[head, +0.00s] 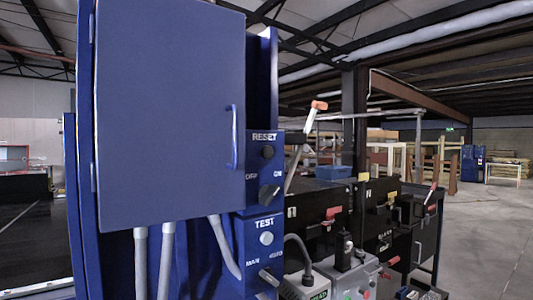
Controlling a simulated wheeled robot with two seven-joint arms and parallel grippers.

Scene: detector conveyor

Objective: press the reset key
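A blue control panel (254,170) stands to the right of a blue cabinet door. At its top, under the label RESET, is a round dark key (267,152); it faces me and nothing covers it. I cannot tell whether it is pressed. Below it is a rotary switch (269,195) between the labels OFF and ON. Neither of my grippers can be made out in the head view.
The large cabinet door (170,110) with its handle (234,137) fills the left centre. A lower TEST panel has a pale button (266,238) and a lever switch (268,277). Dark machinery with red levers (333,212) stands to the right; open floor (485,240) lies farther right.

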